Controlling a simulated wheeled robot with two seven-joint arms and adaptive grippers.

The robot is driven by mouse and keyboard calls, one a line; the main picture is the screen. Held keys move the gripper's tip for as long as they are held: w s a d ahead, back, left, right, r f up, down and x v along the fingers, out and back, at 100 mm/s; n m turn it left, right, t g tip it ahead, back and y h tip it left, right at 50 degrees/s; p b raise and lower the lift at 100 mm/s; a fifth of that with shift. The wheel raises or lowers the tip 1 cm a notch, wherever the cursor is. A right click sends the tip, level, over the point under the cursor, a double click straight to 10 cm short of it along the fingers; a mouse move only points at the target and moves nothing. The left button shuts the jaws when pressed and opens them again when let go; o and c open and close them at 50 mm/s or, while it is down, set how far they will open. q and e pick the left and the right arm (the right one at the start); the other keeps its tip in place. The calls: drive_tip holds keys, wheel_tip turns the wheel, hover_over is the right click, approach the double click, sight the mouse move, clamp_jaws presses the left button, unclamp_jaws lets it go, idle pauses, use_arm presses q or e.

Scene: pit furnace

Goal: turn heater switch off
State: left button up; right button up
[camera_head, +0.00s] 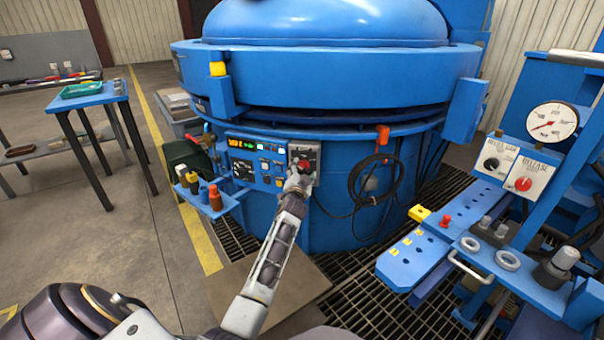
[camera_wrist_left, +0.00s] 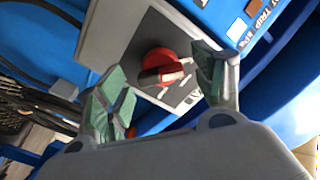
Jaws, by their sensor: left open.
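The heater switch is a red rotary knob (camera_wrist_left: 163,68) on a dark plate set in a grey panel. In the left wrist view it lies between the two fingers of my left gripper (camera_wrist_left: 165,95), which is open, one finger on each side; I cannot tell whether either finger touches it. In the head view the red knob (camera_head: 304,165) shows just above my left gripper (camera_head: 299,180), at the right end of the furnace's control panel (camera_head: 258,162). My right gripper is not in view.
The blue furnace (camera_head: 330,75) stands behind the panel. A black cable coil (camera_head: 374,182) hangs right of the knob. A shelf with small bottles (camera_head: 215,197) juts out on the left. A blue bench with a gauge (camera_head: 552,122) stands at right. A floor grate lies below.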

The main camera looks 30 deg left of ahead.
use_arm(q)
drive_tip(key=v, duration=1.2)
idle(0.6)
idle(0.5)
